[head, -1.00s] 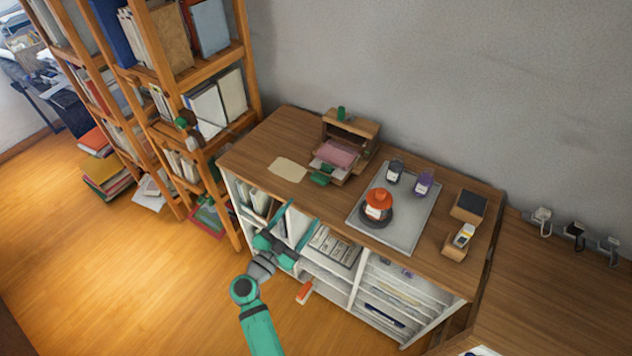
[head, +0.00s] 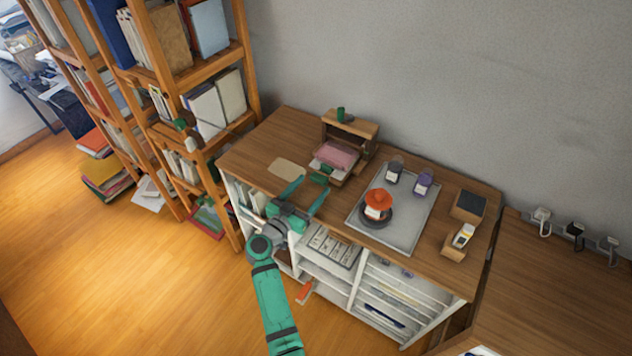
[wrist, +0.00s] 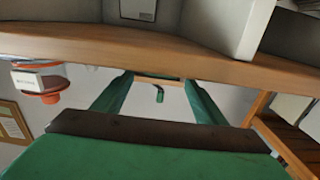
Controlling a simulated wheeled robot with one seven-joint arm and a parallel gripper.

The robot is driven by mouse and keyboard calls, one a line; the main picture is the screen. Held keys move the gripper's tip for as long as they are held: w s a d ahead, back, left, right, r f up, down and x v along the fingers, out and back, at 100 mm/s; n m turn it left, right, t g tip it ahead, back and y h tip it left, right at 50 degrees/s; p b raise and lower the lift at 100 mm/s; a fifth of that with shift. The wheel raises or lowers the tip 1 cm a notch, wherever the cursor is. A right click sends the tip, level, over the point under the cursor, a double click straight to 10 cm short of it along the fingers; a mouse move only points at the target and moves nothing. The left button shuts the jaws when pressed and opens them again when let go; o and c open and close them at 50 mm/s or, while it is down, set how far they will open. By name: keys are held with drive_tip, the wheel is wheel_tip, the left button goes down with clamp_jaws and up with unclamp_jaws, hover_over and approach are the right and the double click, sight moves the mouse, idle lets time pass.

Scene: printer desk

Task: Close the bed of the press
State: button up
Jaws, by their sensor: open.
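The wooden press (head: 350,130) stands at the back of the desk, with a green knob on top. Its bed, carrying a pink sheet (head: 337,155), sticks out at the front. A green handle (head: 320,179) is at the bed's front end. My gripper (head: 306,191) is open and empty near the desk's front edge, its fingers pointing toward the bed. The right finger appears close to the handle; I cannot tell whether they touch. In the wrist view, a small green part (wrist: 159,95) shows between the spread fingers.
A tan sheet (head: 286,168) lies left of the press. A grey tray (head: 408,235) at right holds an orange-topped jar (head: 379,201) and two dark jars. White shelves (head: 325,270) are below the desk edge. A wooden bookcase (head: 240,60) stands left.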

sight(317, 180)
drive_tip(key=shift+x, duration=1.85)
